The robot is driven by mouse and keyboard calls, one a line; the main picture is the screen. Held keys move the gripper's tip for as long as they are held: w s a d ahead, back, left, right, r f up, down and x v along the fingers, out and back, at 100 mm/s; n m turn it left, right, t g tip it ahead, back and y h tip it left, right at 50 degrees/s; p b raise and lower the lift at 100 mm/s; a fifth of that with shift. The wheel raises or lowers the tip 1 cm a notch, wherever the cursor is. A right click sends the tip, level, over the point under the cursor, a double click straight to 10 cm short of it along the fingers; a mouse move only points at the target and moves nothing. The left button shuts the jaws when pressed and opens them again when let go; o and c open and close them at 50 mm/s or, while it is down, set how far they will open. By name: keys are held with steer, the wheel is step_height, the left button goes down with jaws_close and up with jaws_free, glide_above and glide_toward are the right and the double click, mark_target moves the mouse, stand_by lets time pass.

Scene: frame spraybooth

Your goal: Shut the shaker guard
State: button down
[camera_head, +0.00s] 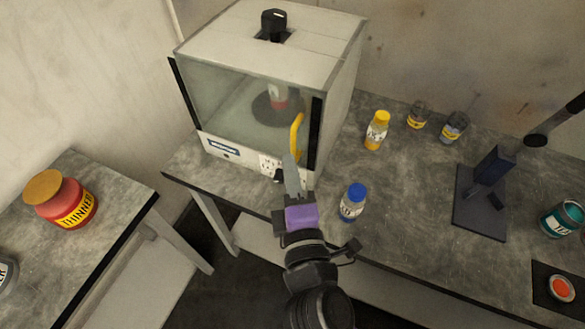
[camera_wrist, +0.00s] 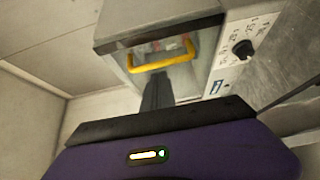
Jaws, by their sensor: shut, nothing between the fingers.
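The shaker (camera_head: 340,100) is a pale box on the bench with a clear front guard (camera_head: 225,90) edged by dark strips. The guard covers most of the front; I cannot tell whether a gap is left at its edge. Its yellow handle (camera_head: 297,128) is upright near the right side and also shows in the wrist view (camera_wrist: 163,66). My gripper (camera_head: 289,160) is shut and empty, with its fingertips close to the lower end of the handle. In the wrist view my gripper (camera_wrist: 158,82) points at the handle; contact is unclear.
A red-labelled can (camera_head: 277,98) stands inside the shaker. A blue-capped bottle (camera_head: 353,202) stands just right of my gripper. A yellow-capped bottle (camera_head: 376,131), small jars (camera_head: 454,127) and a dark stand (camera_head: 480,205) are farther right. A red thinner jar (camera_head: 66,200) is on the left bench.

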steer(key=s+d, duration=0.3)
steer(key=d, duration=0.6)
steer(key=shift+s, duration=0.35)
steer(key=s+d+f+m+g+h+b, duration=0.1)
steer(key=s+d+f+m, duration=0.1)
steer(key=s+m, duration=0.4)
steer(key=s+d+f+m+g+h+b, duration=0.1)
steer(key=s+d+f+m, duration=0.2)
steer(key=s, duration=0.9)
steer(key=s+d+f+m+g+b, duration=0.1)
steer(key=s+d+f+m, duration=0.2)
steer(key=s+d+m, duration=0.3)
steer(key=s+m, duration=0.3)
steer(key=m, duration=0.1)
steer(key=shift+s+m+h+b, duration=0.2)
steer(key=shift+m+h+b, duration=0.2)
